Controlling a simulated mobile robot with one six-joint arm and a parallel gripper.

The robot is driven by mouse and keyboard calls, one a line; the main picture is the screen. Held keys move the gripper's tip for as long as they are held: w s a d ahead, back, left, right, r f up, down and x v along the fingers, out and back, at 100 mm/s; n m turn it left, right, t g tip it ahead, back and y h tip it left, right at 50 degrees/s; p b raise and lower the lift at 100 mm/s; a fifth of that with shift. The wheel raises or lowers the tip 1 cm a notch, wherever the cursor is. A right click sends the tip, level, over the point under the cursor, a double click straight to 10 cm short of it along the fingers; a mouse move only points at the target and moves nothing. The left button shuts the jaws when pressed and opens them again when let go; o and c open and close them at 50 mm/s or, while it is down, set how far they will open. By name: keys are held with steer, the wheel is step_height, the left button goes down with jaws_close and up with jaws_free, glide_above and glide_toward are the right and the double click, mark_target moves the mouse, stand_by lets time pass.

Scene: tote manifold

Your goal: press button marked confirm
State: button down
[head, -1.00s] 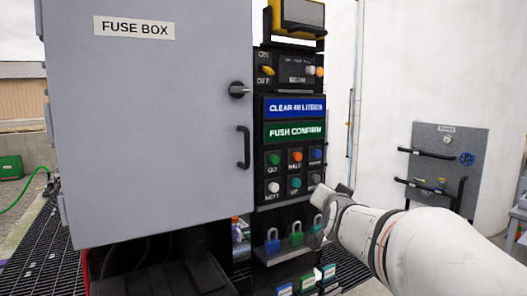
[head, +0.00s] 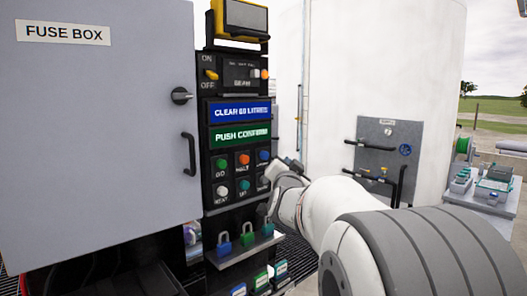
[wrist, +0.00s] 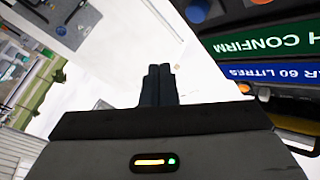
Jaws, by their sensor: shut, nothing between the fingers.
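The button panel (head: 233,178) stands beside the fuse box, with two rows of coloured buttons. A green sign (head: 240,136) above them reads PUSH CONFIRM; it also shows in the wrist view (wrist: 262,44). The top row has a green button (head: 221,165), an orange one (head: 243,160) and a blue one (head: 264,156). Below are a white button (head: 223,190) and a teal one (head: 244,185). My arm covers the lower right. I cannot read a confirm label on any button. My gripper (wrist: 158,72) is shut and empty, beside the panel's right edge.
A grey fuse box door (head: 105,120) with a handle stands left of the panel. A white tank (head: 400,70) and a grey board with black handles (head: 388,150) stand behind at right.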

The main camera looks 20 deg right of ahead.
mark_target(265, 156)
steer(key=w+a+p, duration=0.2)
steer(key=w, duration=0.3)
steer(key=shift+w, duration=0.35)
steer(key=shift+w, duration=0.1)
stand_by(1.7)
steer(key=shift+w+a, duration=0.15)
steer(key=shift+w, duration=0.1)
steer(key=shift+w+a, duration=0.2)
steer(key=shift+w, duration=0.35)
stand_by(0.8)
stand_by(0.3)
steer(key=shift+s+d+b, duration=0.3)
steer(key=shift+s+b, duration=0.65)
steer(key=shift+b, duration=0.1)
